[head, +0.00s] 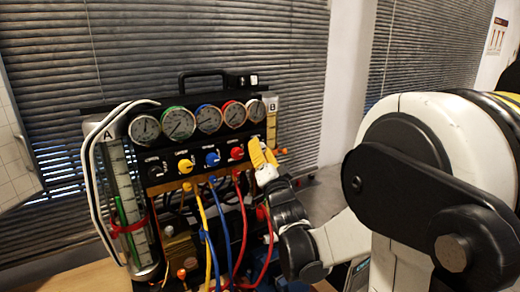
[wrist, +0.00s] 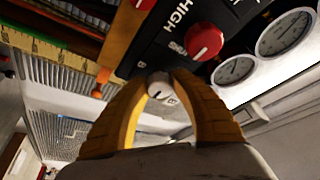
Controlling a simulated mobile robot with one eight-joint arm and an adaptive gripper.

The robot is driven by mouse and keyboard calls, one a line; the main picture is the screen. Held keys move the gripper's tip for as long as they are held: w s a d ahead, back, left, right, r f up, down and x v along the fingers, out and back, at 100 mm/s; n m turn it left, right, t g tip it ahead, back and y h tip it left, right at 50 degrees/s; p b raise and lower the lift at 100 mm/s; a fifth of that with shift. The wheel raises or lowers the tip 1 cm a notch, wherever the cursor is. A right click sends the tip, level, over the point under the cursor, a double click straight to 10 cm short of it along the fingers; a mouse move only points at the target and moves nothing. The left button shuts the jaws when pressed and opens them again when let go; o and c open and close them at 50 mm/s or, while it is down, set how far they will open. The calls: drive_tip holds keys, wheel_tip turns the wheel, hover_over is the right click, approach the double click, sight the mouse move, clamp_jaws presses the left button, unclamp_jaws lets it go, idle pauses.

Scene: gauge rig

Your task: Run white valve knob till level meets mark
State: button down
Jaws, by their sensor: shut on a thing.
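My gripper (head: 262,155) has yellow fingers at the right end of the gauge rig's knob row. In the wrist view my gripper (wrist: 161,84) is shut on the white valve knob (wrist: 159,87), one finger on each side. The fingers hide this knob in the head view. Clear tube A (head: 122,185) stands at the rig's left, with a scale, something green inside its lower half and a red band (head: 128,229) around it. Tube B (head: 271,122) is at the right end, partly hidden by my gripper. I cannot clearly tell a liquid level or mark in either tube.
The red knob (wrist: 203,40) sits close beside my fingers; blue (head: 212,158) and yellow (head: 186,166) knobs are farther left. Several round gauges (head: 208,118) line the top. Yellow, blue and red hoses (head: 241,215) hang below. Window blinds (head: 190,45) are behind.

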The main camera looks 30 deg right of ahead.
drive_tip(key=shift+n, duration=0.3)
drive_tip(key=n+t+y+b, duration=0.1)
drive_tip(key=n+y, duration=0.1)
drive_tip(key=n, duration=0.2)
drive_tip(key=shift+d+f+n+b, duration=0.1)
drive_tip(key=shift+n+b, duration=0.2)
drive_tip(key=shift+b, duration=0.1)
drive_tip(key=n+y, duration=0.2)
drive_tip(key=n, duration=0.2)
drive_tip(key=n+y, duration=0.2)
drive_tip(key=n, duration=0.2)
drive_tip(key=shift+t+b, duration=0.4)
drive_tip(key=n+y, duration=0.2)
drive_tip(key=n, duration=0.1)
drive_tip(key=n+y, duration=0.1)
drive_tip(key=n, duration=0.2)
drive_tip(key=shift+n+g+y+p, duration=0.3)
drive_tip(key=shift+g+y, duration=0.1)
drive_tip(key=shift+n+g+y+p, duration=0.35)
drive_tip(key=shift+n+y, duration=0.15)
drive_tip(key=shift+n, duration=0.85)
drive_tip(key=shift+n+g+y+p, duration=0.2)
drive_tip(key=shift+n+g+y, duration=0.25)
drive_tip(key=shift+n, duration=0.9)
drive_tip(key=shift+n+y, duration=0.25)
drive_tip(key=shift+n, duration=0.05)
drive_tip(key=c, duration=1.1)
unclamp_jaws()
drive_tip(key=shift+o, duration=0.2)
